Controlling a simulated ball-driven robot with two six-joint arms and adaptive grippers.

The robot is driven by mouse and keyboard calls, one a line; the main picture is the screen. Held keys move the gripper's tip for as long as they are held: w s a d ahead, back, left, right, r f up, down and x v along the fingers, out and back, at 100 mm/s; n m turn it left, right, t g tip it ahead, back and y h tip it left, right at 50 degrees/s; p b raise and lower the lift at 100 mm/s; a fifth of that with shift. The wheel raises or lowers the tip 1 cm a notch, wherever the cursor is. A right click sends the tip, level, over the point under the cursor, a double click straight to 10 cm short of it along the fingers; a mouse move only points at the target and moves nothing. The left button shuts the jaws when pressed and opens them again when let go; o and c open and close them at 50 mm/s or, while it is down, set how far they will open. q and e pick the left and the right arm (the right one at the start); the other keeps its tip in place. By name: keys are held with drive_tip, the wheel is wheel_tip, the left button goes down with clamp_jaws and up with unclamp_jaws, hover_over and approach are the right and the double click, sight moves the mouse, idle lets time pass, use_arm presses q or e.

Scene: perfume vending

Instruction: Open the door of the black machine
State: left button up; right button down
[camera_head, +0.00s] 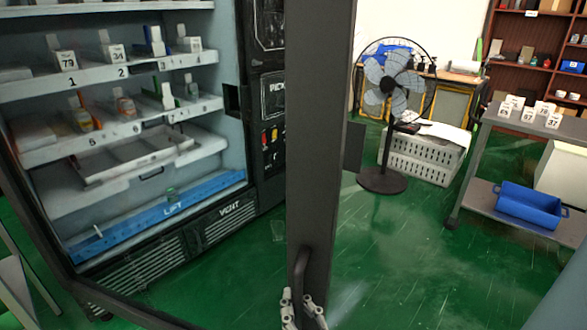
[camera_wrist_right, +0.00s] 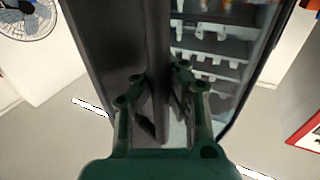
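The black machine (camera_head: 265,95) stands at the left in the head view, with its lit shelves showing. Its door (camera_head: 318,120) stands swung out from the body; its dark upright frame crosses the middle of the view. Green floor shows between that frame and the machine. A dark curved handle (camera_head: 304,262) is low on the frame. My right gripper (camera_head: 303,311) is at the handle at the bottom edge. In the right wrist view its fingers (camera_wrist_right: 158,88) lie on both sides of the dark handle bar and appear closed on it. My left gripper is in neither view.
A fan (camera_head: 394,80) stands behind the door to the right, by a light crate (camera_head: 425,158). A grey cart (camera_head: 478,205) with a blue bin (camera_head: 530,205) is at the far right. Green floor (camera_head: 400,260) is clear right of the door.

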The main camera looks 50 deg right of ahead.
drive_tip(key=c, duration=2)
unclamp_jaws()
drive_tip(key=shift+s+f, duration=0.2)
drive_tip(key=shift+s, duration=0.2)
drive_tip(key=o, duration=0.7)
drive_tip(key=shift+s+d, duration=0.1)
drive_tip(key=shift+s, duration=0.1)
drive_tip(key=shift+c, duration=0.2)
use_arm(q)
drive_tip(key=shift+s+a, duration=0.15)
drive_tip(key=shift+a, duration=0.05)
use_arm(e)
drive_tip(key=shift+o, duration=0.5)
drive_tip(key=shift+w+r, duration=0.1)
